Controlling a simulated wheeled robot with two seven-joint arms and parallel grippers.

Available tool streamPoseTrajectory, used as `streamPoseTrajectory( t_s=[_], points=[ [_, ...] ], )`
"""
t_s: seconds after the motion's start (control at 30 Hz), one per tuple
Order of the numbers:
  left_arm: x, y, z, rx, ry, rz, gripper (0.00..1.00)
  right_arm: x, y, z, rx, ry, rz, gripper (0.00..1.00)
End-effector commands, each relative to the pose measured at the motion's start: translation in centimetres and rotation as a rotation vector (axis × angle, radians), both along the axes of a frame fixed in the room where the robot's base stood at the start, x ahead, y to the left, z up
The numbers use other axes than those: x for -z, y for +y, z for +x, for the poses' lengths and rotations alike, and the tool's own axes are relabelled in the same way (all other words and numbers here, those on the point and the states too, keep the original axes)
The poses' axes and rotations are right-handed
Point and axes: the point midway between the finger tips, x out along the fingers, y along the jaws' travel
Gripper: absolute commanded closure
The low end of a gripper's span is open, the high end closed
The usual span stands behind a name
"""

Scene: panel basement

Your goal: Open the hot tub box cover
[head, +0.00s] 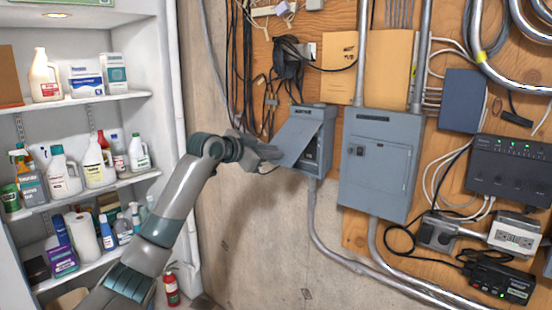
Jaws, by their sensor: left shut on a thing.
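The hot tub box (326,150) is a small grey metal box on the plywood wall, near the middle of the head view. Its cover (299,142) is swung up and outward at a slant, and the dark inside shows in part on the right. My left gripper (272,153) is at the cover's lower left edge, shut on the cover. Its fingertips are small and partly hidden against the cover. My right gripper is not in view.
A larger grey panel (380,165) with a closed door is just right of the box. Conduits and cables run below and above. A shelf (95,188) with several bottles stands at the left, and a fire extinguisher (171,288) is low beside it. Bare concrete wall lies below the box.

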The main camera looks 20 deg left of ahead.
Motion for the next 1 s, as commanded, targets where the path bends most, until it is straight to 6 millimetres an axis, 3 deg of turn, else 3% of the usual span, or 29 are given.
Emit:
streamPoseTrajectory(
  t_s=[0.03, 0.2, 0.5, 1.0],
  points=[
    [-2.9, 0.6, -0.1, -0.01, -0.029, -0.003, 1.0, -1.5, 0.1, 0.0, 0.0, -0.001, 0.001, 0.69],
    [-5.7, 0.9, -0.6, -0.013, 0.034, 0.022, 1.0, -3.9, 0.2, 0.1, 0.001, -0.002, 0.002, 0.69],
    [-9.1, 1.0, -0.9, -0.015, 0.253, 0.097, 1.0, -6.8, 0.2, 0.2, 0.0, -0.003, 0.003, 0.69],
    [-12.5, 0.7, -0.4, -0.014, 0.497, 0.183, 1.0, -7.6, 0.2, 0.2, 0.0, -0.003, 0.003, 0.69]
  ],
)
